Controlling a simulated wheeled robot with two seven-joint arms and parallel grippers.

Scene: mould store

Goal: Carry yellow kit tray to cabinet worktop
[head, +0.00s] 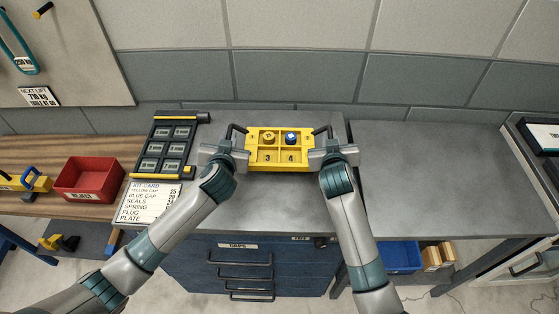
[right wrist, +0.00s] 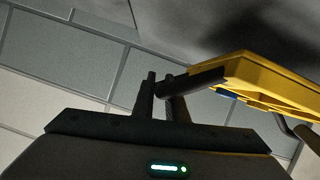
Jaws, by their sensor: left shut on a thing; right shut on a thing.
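The yellow kit tray (head: 280,167) is level over the grey cabinet worktop (head: 285,208) in the head view. A yellow cap (head: 269,139) sits in compartment 1 and a blue cap (head: 291,139) in compartment 2; compartments 3 and 4 look empty. My left gripper (head: 236,143) is shut on the tray's left black handle. My right gripper (head: 324,144) is shut on the right handle (head: 321,129). In the right wrist view, seemingly upside down, the tray (right wrist: 280,75) shows beside the fingers, with a gap and a shadow between it and the grey surface.
A black case with several grey blocks (head: 156,145) and a kit card (head: 149,201) lie left of the tray. A red bin (head: 90,179) stands on the wooden bench. A grey table (head: 430,165) to the right is bare. The tiled wall (head: 290,80) is close behind.

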